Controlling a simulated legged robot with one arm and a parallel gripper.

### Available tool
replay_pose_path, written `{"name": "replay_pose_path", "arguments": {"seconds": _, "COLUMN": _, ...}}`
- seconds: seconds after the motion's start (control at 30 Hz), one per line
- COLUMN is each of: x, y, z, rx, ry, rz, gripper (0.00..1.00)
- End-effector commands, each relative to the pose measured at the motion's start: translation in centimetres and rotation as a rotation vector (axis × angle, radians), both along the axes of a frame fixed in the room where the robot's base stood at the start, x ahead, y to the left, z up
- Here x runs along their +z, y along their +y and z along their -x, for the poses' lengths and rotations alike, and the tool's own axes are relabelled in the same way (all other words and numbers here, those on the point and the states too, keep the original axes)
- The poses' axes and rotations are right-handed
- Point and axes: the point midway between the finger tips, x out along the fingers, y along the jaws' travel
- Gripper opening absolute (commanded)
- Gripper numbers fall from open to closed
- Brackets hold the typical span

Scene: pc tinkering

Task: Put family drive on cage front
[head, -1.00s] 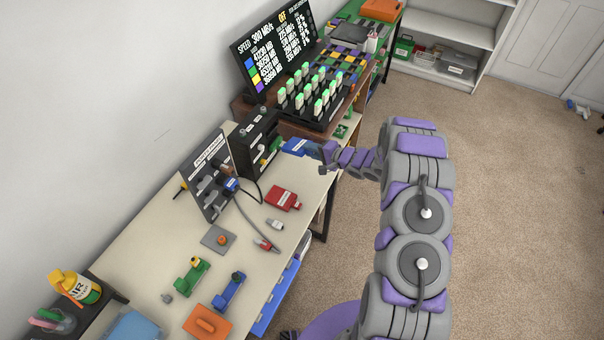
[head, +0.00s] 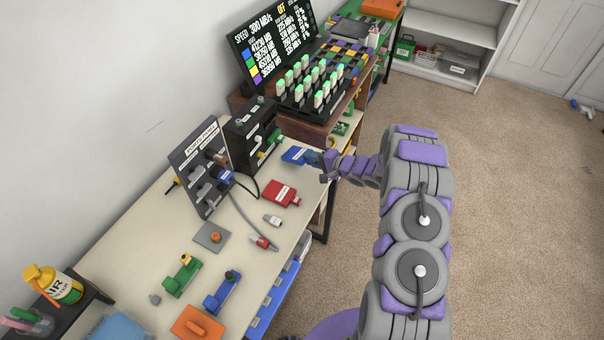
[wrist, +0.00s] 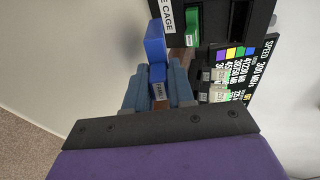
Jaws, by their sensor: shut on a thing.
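My gripper (head: 325,162) is shut on the blue family drive (head: 295,155), whose label is partly readable in the wrist view. There, the drive (wrist: 155,45) sticks out beyond the blue-grey fingers of my gripper (wrist: 158,72). The black drive cage (head: 250,130) stands on the bench against the wall, just left of and beyond the drive. A gap shows between the drive and the cage front in the head view. A green drive sits at the cage front (wrist: 192,25). The cage's other openings are partly hidden.
A grey ports panel (head: 190,165) with cables stands left of the cage. A red drive (head: 282,193) and a small white plug (head: 273,220) lie on the bench. A rack of light-topped sticks (head: 310,90) and a monitor (head: 272,45) stand beyond the cage.

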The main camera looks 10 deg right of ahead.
Motion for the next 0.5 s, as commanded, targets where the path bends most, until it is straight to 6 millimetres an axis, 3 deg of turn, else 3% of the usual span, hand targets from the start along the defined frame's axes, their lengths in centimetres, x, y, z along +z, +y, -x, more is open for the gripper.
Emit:
{"name": "replay_pose_path", "arguments": {"seconds": 0.2, "x": -2.2, "y": 0.0, "z": 0.1, "rx": 0.0, "ry": 0.003, "rz": 0.0, "gripper": 0.0}}
{"name": "replay_pose_path", "arguments": {"seconds": 0.5, "x": -2.8, "y": 0.0, "z": 0.0, "rx": 0.0, "ry": 0.0, "rz": 0.0, "gripper": 0.0}}
